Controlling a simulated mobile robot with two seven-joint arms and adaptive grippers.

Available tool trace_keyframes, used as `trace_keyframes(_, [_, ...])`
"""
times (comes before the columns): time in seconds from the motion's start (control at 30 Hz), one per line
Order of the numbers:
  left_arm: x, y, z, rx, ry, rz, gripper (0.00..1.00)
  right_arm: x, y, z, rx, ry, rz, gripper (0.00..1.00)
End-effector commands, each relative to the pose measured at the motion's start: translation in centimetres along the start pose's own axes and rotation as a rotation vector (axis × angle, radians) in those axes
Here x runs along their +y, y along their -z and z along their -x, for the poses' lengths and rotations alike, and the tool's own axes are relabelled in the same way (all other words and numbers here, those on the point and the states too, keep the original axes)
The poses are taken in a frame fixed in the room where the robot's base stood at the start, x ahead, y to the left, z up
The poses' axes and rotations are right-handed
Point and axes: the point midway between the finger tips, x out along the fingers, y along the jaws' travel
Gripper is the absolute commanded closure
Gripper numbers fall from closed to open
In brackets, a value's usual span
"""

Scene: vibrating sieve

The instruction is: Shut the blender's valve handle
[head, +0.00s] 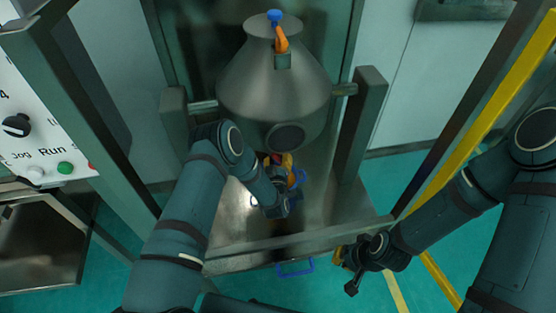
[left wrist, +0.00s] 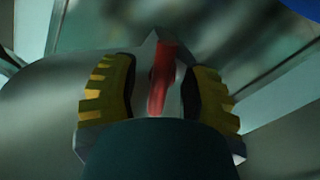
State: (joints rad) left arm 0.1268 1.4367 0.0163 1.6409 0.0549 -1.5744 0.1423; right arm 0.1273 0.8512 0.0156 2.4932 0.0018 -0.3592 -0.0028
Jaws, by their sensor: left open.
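The blender (head: 272,85) is a grey steel vessel hung between two posts in the head view. My left gripper (head: 280,165) is just below its lower end, with the arm partly in front. In the left wrist view, the left gripper's (left wrist: 160,95) two yellow-padded fingers are apart, open. A red valve handle (left wrist: 161,75) shows in the gap between them; contact cannot be told. In the head view the handle is small and mostly hidden by the gripper. My right gripper (head: 352,265) is away at the lower right, its jaws unclear.
An orange fitting (head: 281,40) with a blue knob (head: 274,16) tops the vessel. A control panel (head: 40,130) stands at the left. A crossbar (head: 300,240) runs in front of the blender. A yellow post (head: 490,100) stands at the right. Green floor shows around.

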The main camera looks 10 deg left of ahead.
Motion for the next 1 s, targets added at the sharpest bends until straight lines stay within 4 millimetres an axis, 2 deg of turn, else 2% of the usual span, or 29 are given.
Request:
trace_keyframes(0.1, [0.01,0.01,0.01,0.000,0.000,0.000,0.54,-0.01,0.01,0.02,0.000,0.000,0.000,1.00])
trace_keyframes(0.13, [0.01,0.01,0.02,0.000,0.000,0.000,0.52,-0.01,0.01,0.02,0.000,0.000,0.000,1.00])
trace_keyframes(0.27, [0.01,0.00,0.03,0.000,0.000,0.000,0.97,-0.01,0.00,0.02,0.000,0.000,0.000,1.00])
trace_keyframes(0.3, [0.02,-0.01,0.04,-0.001,0.000,0.000,1.00,-0.01,0.00,0.01,0.000,0.000,0.000,1.00])
trace_keyframes(1.0, [0.25,-0.11,0.06,-0.001,-0.006,0.012,1.00,-0.01,-0.01,0.01,0.000,0.000,0.000,1.00])
